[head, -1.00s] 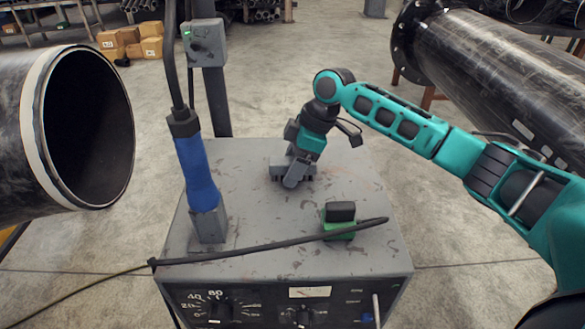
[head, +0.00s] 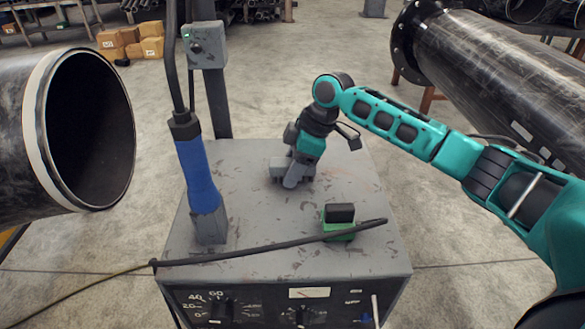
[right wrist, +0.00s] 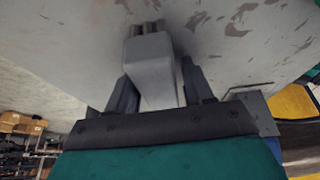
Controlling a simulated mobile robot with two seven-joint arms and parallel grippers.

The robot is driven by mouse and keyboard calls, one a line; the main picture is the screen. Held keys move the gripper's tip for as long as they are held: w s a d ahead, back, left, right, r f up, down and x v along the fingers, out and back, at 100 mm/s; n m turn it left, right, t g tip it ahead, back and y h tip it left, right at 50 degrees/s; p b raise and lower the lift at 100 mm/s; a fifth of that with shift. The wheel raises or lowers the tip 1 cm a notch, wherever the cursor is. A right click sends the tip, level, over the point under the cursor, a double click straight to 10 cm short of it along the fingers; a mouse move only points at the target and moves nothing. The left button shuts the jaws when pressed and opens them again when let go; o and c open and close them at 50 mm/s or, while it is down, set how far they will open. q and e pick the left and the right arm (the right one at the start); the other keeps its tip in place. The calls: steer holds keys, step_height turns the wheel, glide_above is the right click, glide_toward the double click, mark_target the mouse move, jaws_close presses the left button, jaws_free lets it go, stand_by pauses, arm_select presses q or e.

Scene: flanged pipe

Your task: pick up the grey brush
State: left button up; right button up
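The grey brush (head: 278,170) is on top of the grey machine box, largely covered by my right gripper (head: 294,178) in the head view. In the right wrist view the brush (right wrist: 152,65) is a pale grey block with small dark tufts at its far end. The two dark fingers of my right gripper (right wrist: 158,88) stand on either side of the block, close against it. They look shut on it. I cannot tell whether the brush is clear of the surface. My left gripper is not in view.
A blue-handled tool (head: 198,180) stands upright on the left of the machine box (head: 255,218). A green and black block (head: 340,222) sits at its front right, with a black cable (head: 270,246) crossing in front. Large pipes flank the box at left (head: 40,150) and right (head: 490,80).

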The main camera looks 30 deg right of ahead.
steer(key=c, duration=0.7)
steer(key=shift+c, duration=0.2)
steer(key=shift+d+b, duration=0.1)
steer(key=shift+b, duration=0.3)
step_height(320, 180, up, 20)
steer(key=p, duration=0.2)
steer(key=shift+r, duration=0.2)
